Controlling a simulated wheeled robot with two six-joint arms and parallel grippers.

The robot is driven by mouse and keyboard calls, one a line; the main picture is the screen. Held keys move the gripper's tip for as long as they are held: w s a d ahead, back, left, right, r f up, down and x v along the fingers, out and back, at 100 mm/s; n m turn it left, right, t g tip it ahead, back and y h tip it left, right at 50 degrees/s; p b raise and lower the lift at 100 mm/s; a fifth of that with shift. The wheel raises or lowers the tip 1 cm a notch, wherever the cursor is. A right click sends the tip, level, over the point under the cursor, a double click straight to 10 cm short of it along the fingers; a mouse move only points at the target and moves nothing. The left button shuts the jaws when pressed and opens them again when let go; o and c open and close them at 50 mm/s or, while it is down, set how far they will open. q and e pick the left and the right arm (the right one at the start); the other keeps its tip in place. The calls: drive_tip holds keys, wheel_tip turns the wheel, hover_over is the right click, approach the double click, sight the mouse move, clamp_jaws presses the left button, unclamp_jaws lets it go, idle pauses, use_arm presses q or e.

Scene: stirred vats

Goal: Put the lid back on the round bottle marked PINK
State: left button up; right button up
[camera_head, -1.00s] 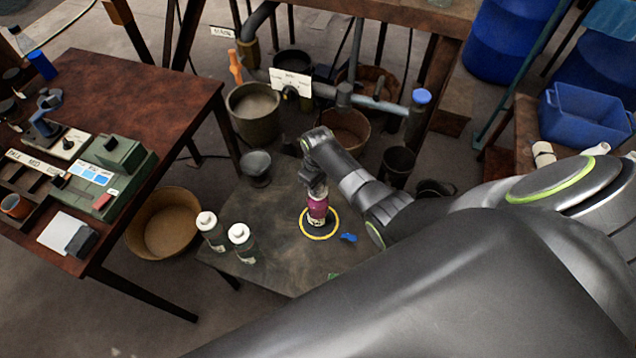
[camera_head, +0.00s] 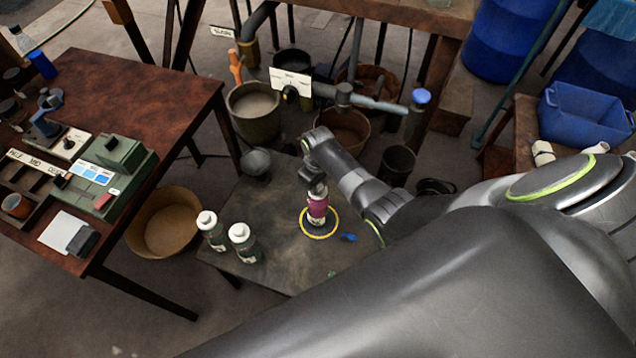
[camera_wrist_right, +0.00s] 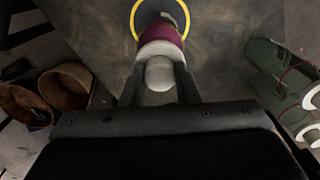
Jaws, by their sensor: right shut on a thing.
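The round bottle with the pink band (camera_head: 317,208) stands upright inside a yellow ring (camera_head: 304,231) on the dark low table (camera_head: 275,215). In the right wrist view the pink band (camera_wrist_right: 163,34) lies just beyond a white lid with a rounded knob (camera_wrist_right: 159,74). My right gripper (camera_head: 316,188) is above the bottle, its fingers on either side of the knob, shut on the lid. The lid is in line with the bottle's top; I cannot tell whether it is seated. The bottle's marking is too small to read. My left gripper is not in view.
Two white-capped bottles (camera_head: 243,243) stand left of the ring. A small blue object (camera_head: 348,238) lies to its right. A grey cup (camera_head: 257,165) stands at the table's back left. Buckets and pipes are behind; a brown bench (camera_head: 150,85) is at left.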

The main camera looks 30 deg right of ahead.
drive_tip(key=o, duration=1.5)
drive_tip(key=shift+r+p, duration=3.55)
drive_tip(key=shift+p, duration=0.25)
clamp_jaws()
